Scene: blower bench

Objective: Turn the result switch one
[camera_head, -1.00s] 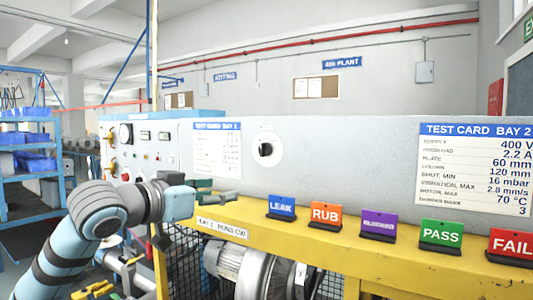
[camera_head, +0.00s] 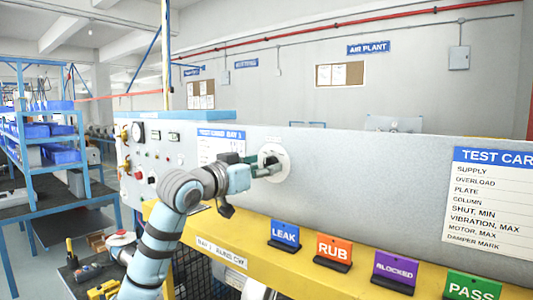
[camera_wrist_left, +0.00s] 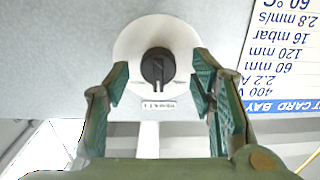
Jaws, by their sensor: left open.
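The result switch (camera_wrist_left: 157,68) is a black knob on a round white plate (camera_wrist_left: 128,45) on the grey panel. In the head view the white plate (camera_head: 285,164) shows, with the knob mostly hidden behind my gripper. My left gripper (camera_head: 268,168) is in front of the plate, its green fingers pointing at the knob. In the left wrist view the open fingers (camera_wrist_left: 158,84) stand on either side of the knob with gaps to it. A small label, too small to read, is by the plate's edge. My right gripper is not in view.
A yellow ledge (camera_head: 330,241) below the panel carries several coloured signs, among them LEAK (camera_head: 285,234) and RUB (camera_head: 332,251). A test card (camera_head: 495,200) is on the panel at right. Gauges and buttons are at the panel's left end. A blue shelf (camera_head: 50,150) stands far left.

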